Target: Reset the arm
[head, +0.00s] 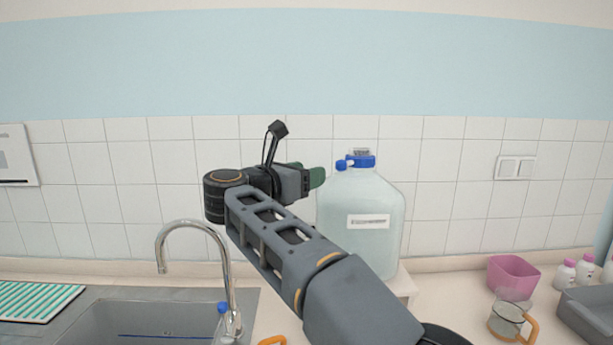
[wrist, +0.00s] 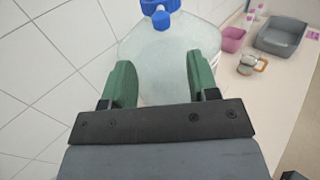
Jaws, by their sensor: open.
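My arm reaches up from the lower right of the head view and bends back so that my gripper (head: 316,177) points right, near the blue-capped jug. In the wrist view my gripper (wrist: 158,84) shows two green fingers spread well apart with nothing held between them. The large translucent jug (head: 362,215) has a white label and stands on a low white stand at the back of the counter. The same jug (wrist: 165,62) fills the view beyond the fingers. Whether a finger touches it I cannot tell.
A sink (head: 150,322) with a chrome faucet (head: 194,226) lies at lower left, beside a striped mat (head: 35,300). On the right are a pink bin (head: 513,277), a handled jug (head: 507,320), small white bottles (head: 566,275) and a grey tray (head: 590,318). The tiled wall stands behind.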

